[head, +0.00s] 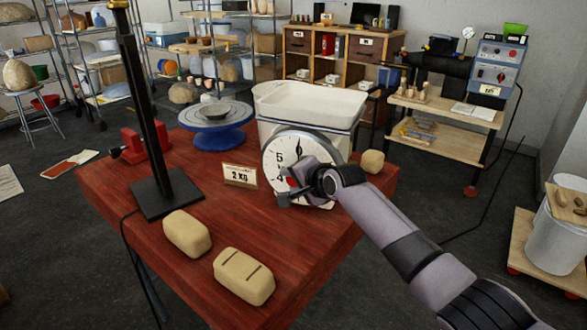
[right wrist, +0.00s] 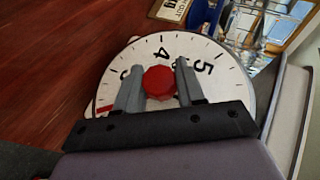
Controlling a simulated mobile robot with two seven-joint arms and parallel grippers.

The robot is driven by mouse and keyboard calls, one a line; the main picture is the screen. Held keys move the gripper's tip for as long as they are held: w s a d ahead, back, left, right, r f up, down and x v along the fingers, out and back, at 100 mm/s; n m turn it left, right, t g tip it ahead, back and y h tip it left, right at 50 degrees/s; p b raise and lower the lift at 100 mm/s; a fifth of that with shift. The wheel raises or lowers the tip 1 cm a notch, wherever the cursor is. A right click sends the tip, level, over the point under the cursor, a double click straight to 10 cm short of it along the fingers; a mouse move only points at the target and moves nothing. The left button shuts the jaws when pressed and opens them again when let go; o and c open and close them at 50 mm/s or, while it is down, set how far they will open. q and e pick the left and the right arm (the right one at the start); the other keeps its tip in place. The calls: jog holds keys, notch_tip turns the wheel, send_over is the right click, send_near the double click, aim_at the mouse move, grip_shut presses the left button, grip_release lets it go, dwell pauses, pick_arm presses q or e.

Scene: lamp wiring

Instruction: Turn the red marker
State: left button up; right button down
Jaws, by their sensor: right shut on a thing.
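The kitchen-style scale has a round white dial (head: 274,152) with black numbers and stands on the red wooden table (head: 225,215). A round red knob (right wrist: 159,83) sits on the dial face, between the two grey fingers of my right gripper (right wrist: 160,88). The fingers are closed on the knob from both sides. A red pointer tip (right wrist: 104,109) shows at the left edge of the dial in the right wrist view. In the head view my right gripper (head: 290,190) covers the dial's lower right part and hides most of the knob. My left gripper is not in view.
A white pan (head: 308,102) sits on the scale. A "2 KG" sign (head: 240,175) stands left of it. Clay blocks (head: 187,233) lie at the front and one (head: 372,161) at the right. A black post (head: 165,192) and a blue turntable (head: 218,135) stand on the left.

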jog(key=shift+r+g+h+p, duration=0.1)
jog(key=shift+g+h+p, duration=0.3)
jog(key=shift+h+p, duration=0.1)
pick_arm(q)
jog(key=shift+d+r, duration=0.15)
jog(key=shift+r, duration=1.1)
pick_arm(e)
jog(key=shift+n+g+h, duration=0.3)
jog(key=shift+n+h, duration=0.2)
jog(key=shift+h, duration=0.2)
jog(key=c, duration=0.8)
grip_release()
jog(key=shift+f, duration=0.2)
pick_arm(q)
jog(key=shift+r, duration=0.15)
pick_arm(e)
jog(key=shift+r, duration=0.15)
pick_arm(q)
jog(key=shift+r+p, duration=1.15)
jog(key=shift+p, duration=0.2)
pick_arm(e)
jog(key=shift+v, duration=3.45)
